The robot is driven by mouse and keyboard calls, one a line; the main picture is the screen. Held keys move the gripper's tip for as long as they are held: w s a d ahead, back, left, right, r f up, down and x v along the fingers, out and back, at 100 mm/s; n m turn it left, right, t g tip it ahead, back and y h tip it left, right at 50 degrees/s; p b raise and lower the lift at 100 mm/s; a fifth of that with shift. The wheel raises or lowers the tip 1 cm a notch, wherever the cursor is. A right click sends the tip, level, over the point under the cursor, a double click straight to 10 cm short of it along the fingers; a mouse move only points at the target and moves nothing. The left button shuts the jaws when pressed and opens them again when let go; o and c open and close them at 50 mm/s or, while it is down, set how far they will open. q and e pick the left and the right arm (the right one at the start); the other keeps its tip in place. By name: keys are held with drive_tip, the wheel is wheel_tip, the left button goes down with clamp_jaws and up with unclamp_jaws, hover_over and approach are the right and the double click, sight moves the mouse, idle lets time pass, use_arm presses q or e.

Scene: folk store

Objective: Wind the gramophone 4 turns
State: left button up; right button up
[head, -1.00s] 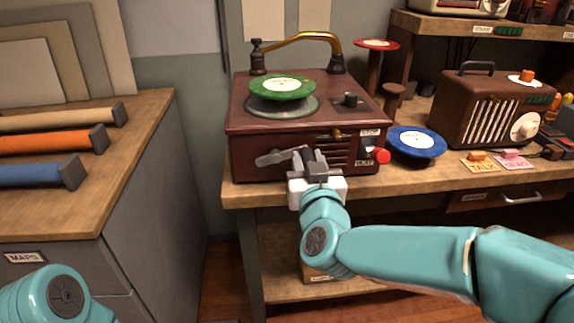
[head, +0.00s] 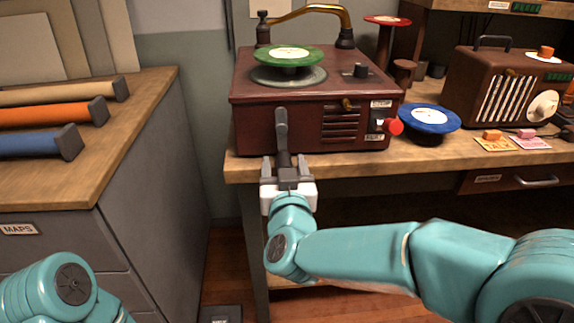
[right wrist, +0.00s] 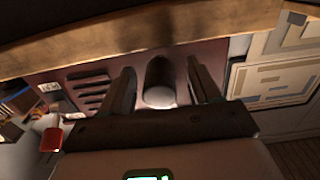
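The gramophone (head: 312,122) is a dark red box with a green record (head: 288,55) on its turntable. At the left of its front, a grey crank (head: 281,126) stands upright in the head view, its dark handle (right wrist: 160,80) pointing toward me. My right gripper (head: 285,170) is in front of the box with its fingers on either side of the handle. In the right wrist view, gaps show between the handle and both fingers, so the gripper is open around it. Of my left arm only a teal part shows at lower left; the left gripper is out of view.
A red knob (head: 396,127) sticks out at the front right of the box beside a labelled switch. A blue record (head: 429,118) and a brown radio (head: 505,98) stand to the right. A grey cabinet (head: 150,170) with rolled maps is at left.

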drive_tip(key=shift+o, duration=0.3)
drive_tip(key=s, duration=0.9)
drive_tip(key=shift+b, duration=0.3)
idle(0.5)
